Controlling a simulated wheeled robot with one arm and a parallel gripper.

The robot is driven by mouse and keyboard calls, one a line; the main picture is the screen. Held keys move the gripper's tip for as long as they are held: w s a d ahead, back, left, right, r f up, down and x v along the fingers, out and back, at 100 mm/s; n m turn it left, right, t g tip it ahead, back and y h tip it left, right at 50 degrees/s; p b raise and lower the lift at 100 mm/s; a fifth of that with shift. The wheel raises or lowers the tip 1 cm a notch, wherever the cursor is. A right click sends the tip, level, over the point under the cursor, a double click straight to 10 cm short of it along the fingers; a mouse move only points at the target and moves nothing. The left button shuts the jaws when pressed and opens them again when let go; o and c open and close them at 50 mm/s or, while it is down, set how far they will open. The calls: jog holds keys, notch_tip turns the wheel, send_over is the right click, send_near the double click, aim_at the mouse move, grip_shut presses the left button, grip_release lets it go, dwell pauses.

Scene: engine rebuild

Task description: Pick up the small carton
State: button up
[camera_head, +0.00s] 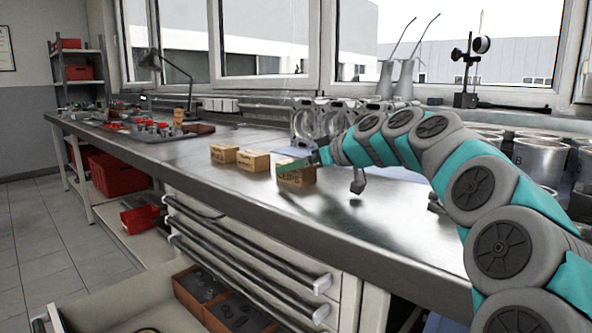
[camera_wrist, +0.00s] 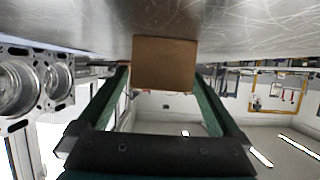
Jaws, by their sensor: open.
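Three small tan cartons stand in a row on the metal workbench (camera_head: 330,215): a far left carton (camera_head: 223,153), a middle carton (camera_head: 253,160) and a nearest right carton (camera_head: 297,177). Dark lettering shows on the nearest one. My gripper (camera_head: 306,162) is at this nearest carton and hides part of its top. In the wrist view, which is upside down, a plain brown carton face (camera_wrist: 165,64) lies ahead between the two green fingers. My gripper (camera_wrist: 161,76) is open. I cannot tell whether the fingers touch the carton.
A grey engine block (camera_head: 318,120) stands behind the cartons and also shows in the wrist view (camera_wrist: 35,85). Metal cylinders (camera_head: 540,158) stand at the right. Red parts and a tray (camera_head: 160,132) lie at the far left. The bench front is clear.

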jog(key=shift+w+a+f, duration=0.25)
jog(key=shift+w+a, duration=0.05)
jog(key=shift+a, duration=0.15)
jog(key=shift+c, duration=0.2)
jog(key=c, duration=1.4)
jog(key=shift+r, duration=0.2)
jog(key=shift+c, duration=0.2)
jog(key=shift+r, duration=1.55)
jog(key=s+a+r+b, duration=0.1)
jog(key=s+a+b, duration=0.1)
jog(key=s+a, duration=0.7)
jog(key=s, duration=0.3)
jog(key=shift+s+a+r, duration=0.25)
jog(key=shift+s+a, duration=0.15)
